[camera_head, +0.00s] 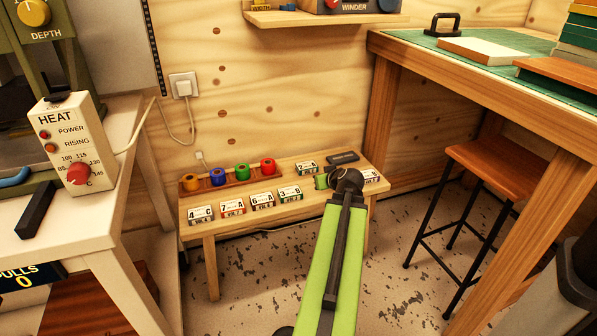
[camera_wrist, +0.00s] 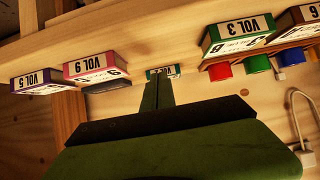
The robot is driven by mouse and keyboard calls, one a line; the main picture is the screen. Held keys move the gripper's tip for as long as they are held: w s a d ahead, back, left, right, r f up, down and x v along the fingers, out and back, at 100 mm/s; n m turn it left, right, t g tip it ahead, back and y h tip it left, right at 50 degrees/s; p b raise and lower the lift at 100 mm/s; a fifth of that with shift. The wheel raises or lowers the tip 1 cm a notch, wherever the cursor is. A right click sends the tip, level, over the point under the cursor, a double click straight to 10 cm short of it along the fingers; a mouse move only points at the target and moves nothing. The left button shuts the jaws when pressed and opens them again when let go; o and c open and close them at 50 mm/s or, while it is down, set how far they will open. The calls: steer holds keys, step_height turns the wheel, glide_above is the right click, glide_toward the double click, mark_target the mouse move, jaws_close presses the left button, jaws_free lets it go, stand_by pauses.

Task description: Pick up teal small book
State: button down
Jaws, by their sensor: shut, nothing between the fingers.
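A small teal book (camera_wrist: 163,72) shows in the wrist view, partly hidden behind my gripper (camera_wrist: 159,82). It appears to be the small book marked 2 (camera_head: 307,168) at the back of the low bench in the head view. My gripper's fingers are together and empty, pointing toward the teal book. A gap to the book cannot be judged. In the head view my gripper (camera_head: 322,182) is over the bench's right part, mostly hidden by my wrist.
The low wooden bench (camera_head: 235,187) carries a front row of labelled books, including a green-edged one (camera_head: 290,193). A rack of coloured rolls (camera_head: 217,177) stands back left. A dark object (camera_head: 342,157) lies back right. A stool (camera_head: 497,172) stands right.

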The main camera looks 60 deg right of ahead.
mark_target(307, 167)
steer(key=w+d, duration=0.2)
steer(key=w, duration=0.1)
steer(key=w+d, duration=0.2)
steer(key=w, duration=0.1)
steer(key=w+d, duration=0.3)
steer(key=w, duration=0.1)
steer(key=shift+w+f+b, duration=0.1)
steer(key=shift+f+b, duration=0.65)
steer(key=shift+a, duration=0.15)
steer(key=shift+s, duration=0.2)
